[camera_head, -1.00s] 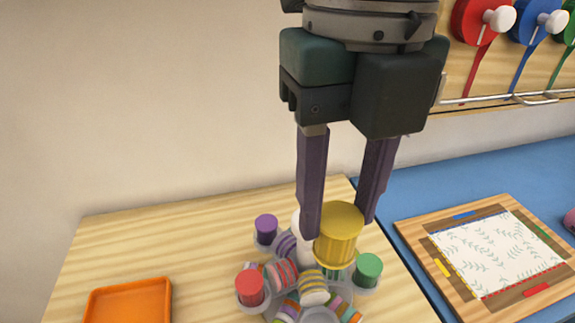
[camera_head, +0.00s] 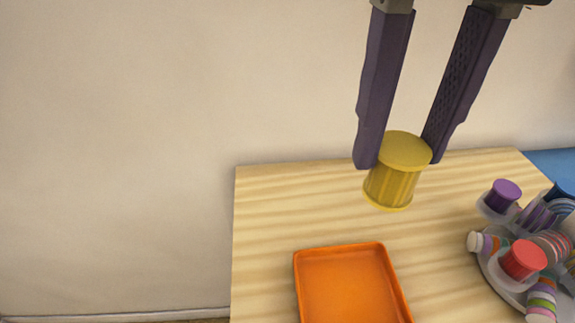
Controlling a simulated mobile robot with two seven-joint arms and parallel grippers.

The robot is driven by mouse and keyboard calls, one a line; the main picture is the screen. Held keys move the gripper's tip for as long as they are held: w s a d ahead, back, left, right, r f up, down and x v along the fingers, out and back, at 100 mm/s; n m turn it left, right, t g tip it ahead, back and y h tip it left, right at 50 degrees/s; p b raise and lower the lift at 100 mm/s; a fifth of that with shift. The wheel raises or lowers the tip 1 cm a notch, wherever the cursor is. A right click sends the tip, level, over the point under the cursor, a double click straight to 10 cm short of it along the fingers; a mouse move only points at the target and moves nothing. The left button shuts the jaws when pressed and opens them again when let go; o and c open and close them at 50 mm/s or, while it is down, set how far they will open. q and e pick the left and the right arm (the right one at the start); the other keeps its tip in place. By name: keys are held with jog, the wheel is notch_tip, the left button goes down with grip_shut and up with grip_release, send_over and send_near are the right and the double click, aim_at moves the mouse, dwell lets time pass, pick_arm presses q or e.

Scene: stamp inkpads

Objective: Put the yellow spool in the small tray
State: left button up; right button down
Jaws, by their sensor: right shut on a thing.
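The yellow spool (camera_head: 392,184) is held upright between the two purple-grey fingers of my right gripper (camera_head: 400,155). The fingers are shut on its upper part. In the picture the spool shows above and a little right of the orange small tray (camera_head: 303,280), and it appears raised over the wooden table. The tray is shallow, with a thin raised rim, and looks empty. Its near end is cut off by the bottom edge of the view. My left gripper is not in view.
A round holder (camera_head: 492,268) with several spools and rolls stands at the right, including a purple spool (camera_head: 505,192) and a red spool (camera_head: 523,259). The wooden table (camera_head: 265,225) is bare around the tray. A plain wall rises behind its back edge.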

jog(key=shift+f+b, duration=1.8)
jog(key=shift+f, duration=8.15)
